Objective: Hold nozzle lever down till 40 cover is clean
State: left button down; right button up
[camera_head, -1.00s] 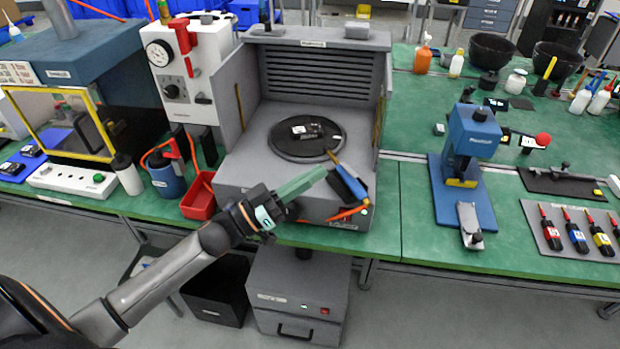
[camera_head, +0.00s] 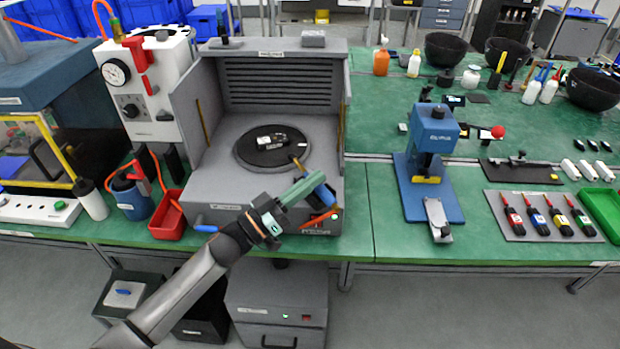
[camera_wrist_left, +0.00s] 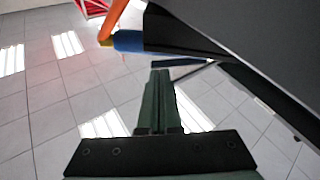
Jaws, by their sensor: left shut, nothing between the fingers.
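The dark cover (camera_head: 269,141) with a small white label lies flat on the round black turntable (camera_head: 245,158) inside the grey booth (camera_head: 285,66). Whether it is clean is too small to tell. The blue nozzle (camera_head: 326,194) with a tan tip is at the booth's front right corner, tilted. An orange part shows at its lower end. I cannot make out the lever. My left gripper (camera_head: 318,177) is shut and empty, its green fingertips at the nozzle's upper part; contact is unclear. In the left wrist view, the nozzle (camera_wrist_left: 131,41) is beyond the shut fingers (camera_wrist_left: 160,85). My right gripper is out of view.
A red tray (camera_head: 168,215) and a dark blue canister (camera_head: 132,200) stand left of the booth. A blue press (camera_head: 432,150) stands right of it, with free green table between.

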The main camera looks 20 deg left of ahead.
pick_arm(q)
jog(key=shift+f+m+h+b, duration=0.3)
jog(key=shift+f+m+b, duration=0.4)
jog(key=shift+f+b, duration=0.15)
jog(key=shift+s+r, duration=0.1)
jog(key=shift+r, duration=0.1)
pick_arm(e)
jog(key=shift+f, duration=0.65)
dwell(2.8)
pick_arm(q)
jog(key=shift+r+p, duration=0.5)
jog(key=shift+p, duration=0.25)
jog(key=s+a+p, duration=0.1)
jog(key=s+a, duration=0.5)
jog(key=s, duration=0.1)
jog(key=shift+g, duration=0.3)
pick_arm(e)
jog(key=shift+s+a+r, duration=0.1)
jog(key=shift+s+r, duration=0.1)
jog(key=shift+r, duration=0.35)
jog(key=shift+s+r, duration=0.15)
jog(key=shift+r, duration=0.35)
pick_arm(q)
jog(key=shift+s+f, duration=0.1)
